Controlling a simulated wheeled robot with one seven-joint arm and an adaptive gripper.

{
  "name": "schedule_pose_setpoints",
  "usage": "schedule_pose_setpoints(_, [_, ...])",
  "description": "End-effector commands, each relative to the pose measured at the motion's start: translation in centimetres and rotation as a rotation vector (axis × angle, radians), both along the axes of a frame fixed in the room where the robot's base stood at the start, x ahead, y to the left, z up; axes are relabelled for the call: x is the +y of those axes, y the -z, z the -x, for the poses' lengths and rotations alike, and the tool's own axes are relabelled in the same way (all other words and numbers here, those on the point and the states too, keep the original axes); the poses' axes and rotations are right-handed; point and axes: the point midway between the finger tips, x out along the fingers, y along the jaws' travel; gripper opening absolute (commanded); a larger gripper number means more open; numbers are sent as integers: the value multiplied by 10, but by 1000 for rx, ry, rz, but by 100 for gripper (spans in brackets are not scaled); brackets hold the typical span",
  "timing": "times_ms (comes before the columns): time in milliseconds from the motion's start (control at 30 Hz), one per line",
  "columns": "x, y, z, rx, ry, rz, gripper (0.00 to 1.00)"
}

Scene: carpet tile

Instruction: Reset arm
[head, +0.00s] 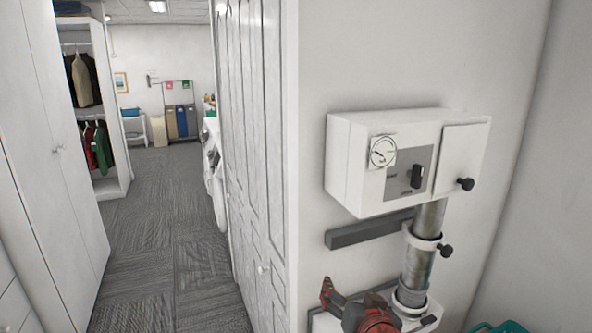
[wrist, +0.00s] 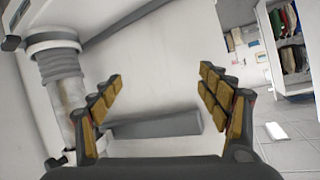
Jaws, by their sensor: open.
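My gripper (wrist: 162,75) shows in the wrist view, its two fingers with yellow-brown pads spread wide apart. Nothing is between the pads but a view of the white wall and a grey bar behind. The wrist view looks upside down compared with the head view.
A white wall box (head: 352,165) with a gauge sits above a metal pipe (head: 417,250), beside a grey bar (head: 368,231). A red and dark object (head: 375,318) is low by the pipe. White cabinets (head: 262,120) line a carpeted corridor (head: 165,230), which is clear.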

Motion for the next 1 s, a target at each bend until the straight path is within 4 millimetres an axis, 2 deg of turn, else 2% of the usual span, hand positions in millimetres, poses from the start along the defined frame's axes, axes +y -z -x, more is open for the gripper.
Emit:
schedule_pose_setpoints(67, [4, -7, 26, 67, -66, 6, 76])
schedule_pose_setpoints(233, [-1, -2, 95, 259, -165, 61, 76])
schedule_pose_setpoints(400, [-28, 10, 170, 462, -176, 142, 76])
schedule_pose_setpoints(533, [-50, 17, 215, 581, -147, 189, 76])
schedule_pose_setpoints(600, [-59, 19, 230, 621, -134, 205, 76])
schedule_pose_setpoints(700, [-65, 21, 243, 656, -122, 216, 76])
schedule_pose_setpoints(1000, [-66, 21, 245, 662, -120, 218, 76])
